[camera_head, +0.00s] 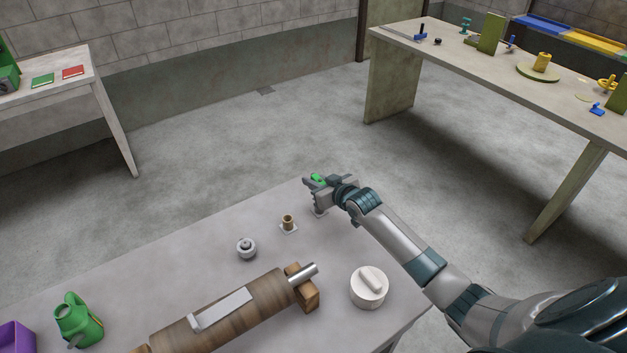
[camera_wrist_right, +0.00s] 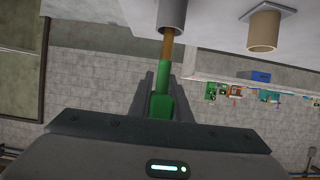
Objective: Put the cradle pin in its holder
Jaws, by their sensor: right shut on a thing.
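The cradle pin has a green grip (camera_wrist_right: 161,105) and a brown shaft. Its green part also shows at my right gripper in the head view (camera_head: 318,180). My right gripper (camera_head: 314,188) is shut on the green part, above the table's far right corner. In the wrist view, a grey tube-like holder (camera_wrist_right: 173,12) stands in line with the pin. The brown shaft reaches the tube's mouth; how deep it sits inside, I cannot tell. In the head view the gripper mostly hides this holder. My left gripper is not in view.
A brown cup-shaped holder (camera_head: 288,221) on a square plate stands close by. A grey round part (camera_head: 246,248), a wooden roller (camera_head: 225,312) on blocks, a white round container (camera_head: 369,287) and a green can (camera_head: 77,322) share the table (camera_head: 170,270).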

